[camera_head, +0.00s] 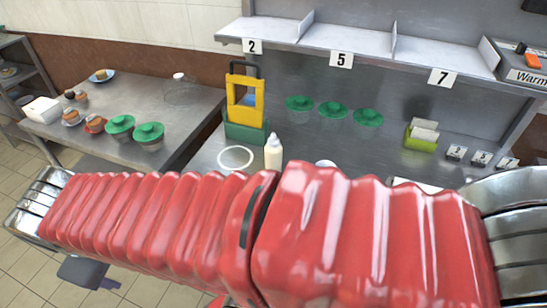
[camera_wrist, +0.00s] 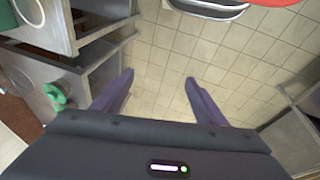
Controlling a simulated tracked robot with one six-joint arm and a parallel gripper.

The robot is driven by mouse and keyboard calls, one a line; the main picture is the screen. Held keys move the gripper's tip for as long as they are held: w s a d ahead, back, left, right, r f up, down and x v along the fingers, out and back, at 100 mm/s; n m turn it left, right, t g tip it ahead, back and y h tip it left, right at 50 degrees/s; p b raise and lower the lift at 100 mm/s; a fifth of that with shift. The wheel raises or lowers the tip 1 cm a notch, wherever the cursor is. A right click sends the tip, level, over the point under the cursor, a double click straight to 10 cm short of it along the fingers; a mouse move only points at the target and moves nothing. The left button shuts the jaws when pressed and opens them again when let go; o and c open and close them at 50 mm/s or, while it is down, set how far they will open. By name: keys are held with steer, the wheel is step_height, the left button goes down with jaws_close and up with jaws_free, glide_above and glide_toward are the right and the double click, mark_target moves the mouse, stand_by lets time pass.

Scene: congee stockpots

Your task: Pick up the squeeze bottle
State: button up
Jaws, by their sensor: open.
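The squeeze bottle (camera_head: 273,154) is cream-white with a pointed nozzle. It stands upright on the steel counter in the head view, just right of a white ring (camera_head: 236,157) marked on the counter. My red arm covers the counter front just below it. My gripper (camera_wrist: 159,79) shows in the wrist view with its two purple fingers apart and nothing between them. It hangs over the tiled floor, away from the bottle. I cannot make out the bottle clearly in the wrist view.
A yellow and green caddy (camera_head: 245,108) stands behind the bottle. Green-lidded containers (camera_head: 333,108) stand to its right. A side table (camera_head: 190,110) at left holds green-lidded bowls (camera_head: 149,131). A numbered shelf (camera_head: 365,42) overhangs the counter. The floor (camera_wrist: 180,60) under my gripper is clear.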

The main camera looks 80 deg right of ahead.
steer(key=s+d+f+n+g+h, duration=0.2)
steer(key=s+d+f+g+h, duration=0.15)
steer(key=d, duration=0.55)
steer(key=s+d+f+n+g+h, duration=0.1)
steer(key=s+d+f+g+h, duration=0.2)
steer(key=d, duration=0.5)
steer(key=s+d+f+n+g+h, duration=0.25)
steer(key=d+g, duration=0.25)
steer(key=d, duration=0.4)
steer(key=n+h, duration=0.5)
steer(key=n, duration=0.2)
glide_toward(268, 162)
steer(key=shift+w+a+r+t, duration=0.1)
steer(key=shift+a+r+t, duration=0.05)
steer(key=shift+a+t, duration=0.35)
steer(key=shift+d, duration=0.1)
steer(key=shift+x, duration=4.25)
steer(key=shift+x, duration=2.6)
steer(key=shift+r, duration=0.1)
